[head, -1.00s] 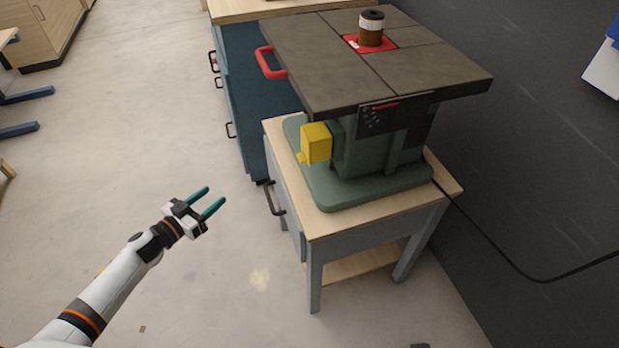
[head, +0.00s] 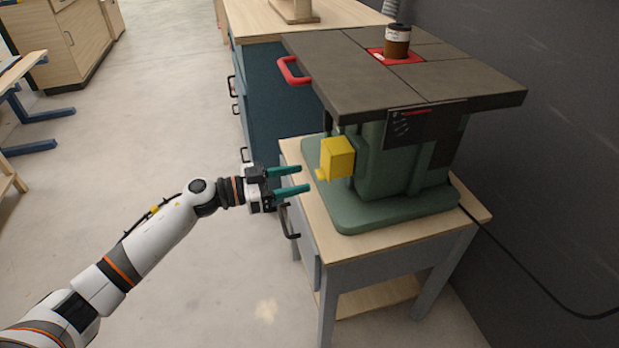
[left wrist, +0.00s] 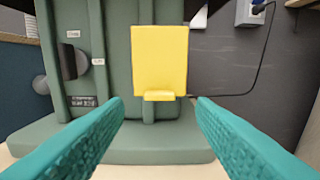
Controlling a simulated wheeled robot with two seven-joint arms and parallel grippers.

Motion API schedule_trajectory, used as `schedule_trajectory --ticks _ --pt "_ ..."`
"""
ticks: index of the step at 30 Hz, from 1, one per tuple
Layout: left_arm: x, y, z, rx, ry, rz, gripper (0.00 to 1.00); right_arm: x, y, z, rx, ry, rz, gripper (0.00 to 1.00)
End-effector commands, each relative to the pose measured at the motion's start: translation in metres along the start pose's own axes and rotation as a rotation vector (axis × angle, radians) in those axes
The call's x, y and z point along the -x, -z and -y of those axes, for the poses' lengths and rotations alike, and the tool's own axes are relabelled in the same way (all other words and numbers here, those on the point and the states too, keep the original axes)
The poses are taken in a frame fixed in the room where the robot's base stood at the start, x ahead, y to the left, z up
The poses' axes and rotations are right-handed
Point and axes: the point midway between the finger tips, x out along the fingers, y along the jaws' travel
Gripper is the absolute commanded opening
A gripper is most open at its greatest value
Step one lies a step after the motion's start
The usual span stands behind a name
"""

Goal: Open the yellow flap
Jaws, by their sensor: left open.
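The yellow flap (head: 337,158) is a box-like cover on the left side of the green machine (head: 385,165). In the left wrist view the flap (left wrist: 160,58) faces me, with a small lip (left wrist: 160,95) along its lower edge. It looks closed. My left gripper (head: 297,179) is open and empty, its teal fingers pointing at the flap from the left, a short gap away. In the left wrist view its fingers (left wrist: 160,115) stand apart on either side below the flap. My right gripper is not in view.
The machine stands on a wooden-topped stand (head: 300,160) with a dark drawer handle (head: 288,222) close below my left gripper. The machine's dark tabletop (head: 350,85) overhangs above, with a red handle (head: 293,70) at its left edge. A blue cabinet (head: 275,95) stands behind. Open floor lies to the left.

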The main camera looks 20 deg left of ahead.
Motion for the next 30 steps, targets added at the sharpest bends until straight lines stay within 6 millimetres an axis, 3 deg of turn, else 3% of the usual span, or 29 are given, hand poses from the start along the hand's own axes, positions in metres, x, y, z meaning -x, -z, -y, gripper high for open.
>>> schedule_trajectory --ticks 7,18,27,30 --pt "-0.032 0.000 -0.001 -0.001 -0.001 0.001 0.51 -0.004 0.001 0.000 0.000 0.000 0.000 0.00" --pt "-0.037 0.000 0.000 0.001 -0.002 0.000 0.51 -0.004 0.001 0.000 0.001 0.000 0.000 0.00" --pt "-0.037 0.000 0.000 0.000 -0.002 0.000 0.03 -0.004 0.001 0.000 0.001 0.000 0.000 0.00" --pt "-0.037 0.000 0.000 0.000 -0.002 0.000 0.00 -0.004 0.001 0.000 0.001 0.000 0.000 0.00"
